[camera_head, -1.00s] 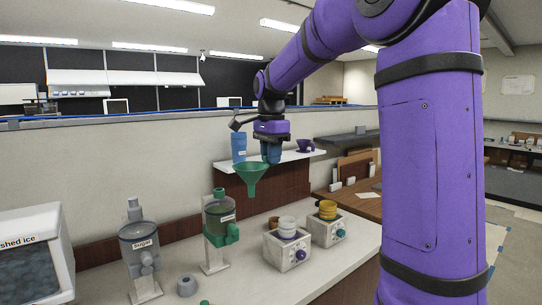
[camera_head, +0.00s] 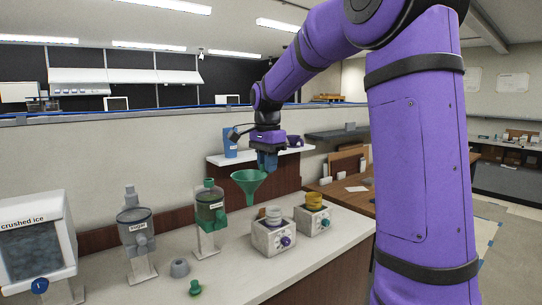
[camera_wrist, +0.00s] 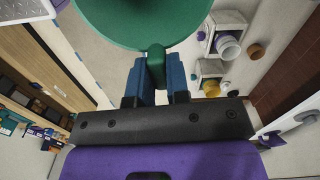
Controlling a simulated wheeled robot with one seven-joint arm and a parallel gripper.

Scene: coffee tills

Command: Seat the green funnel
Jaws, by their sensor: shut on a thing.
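The green funnel (camera_head: 249,183) is wide-mouthed with a narrow spout pointing down. My gripper (camera_head: 266,163) is shut on the handle tab at the funnel's side and holds it in the air above the counter, right of the green dispenser (camera_head: 211,208). In the wrist view the blue fingers (camera_wrist: 156,82) pinch the green tab, and part of the funnel bowl (camera_wrist: 150,35) shows beyond them. Below and to the right stand two pale boxes with knobs, one with a purple knob (camera_head: 268,238) and one with a teal knob (camera_head: 314,221). The funnel's spout is apart from them.
The white counter (camera_head: 235,268) also holds a sugar dispenser (camera_head: 137,230), a grey ring (camera_head: 180,268), a green stopper-like piece (camera_head: 195,288) and a crushed ice box (camera_head: 38,240). A raised shelf behind carries a blue cup (camera_head: 230,145). The front counter is mostly clear.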

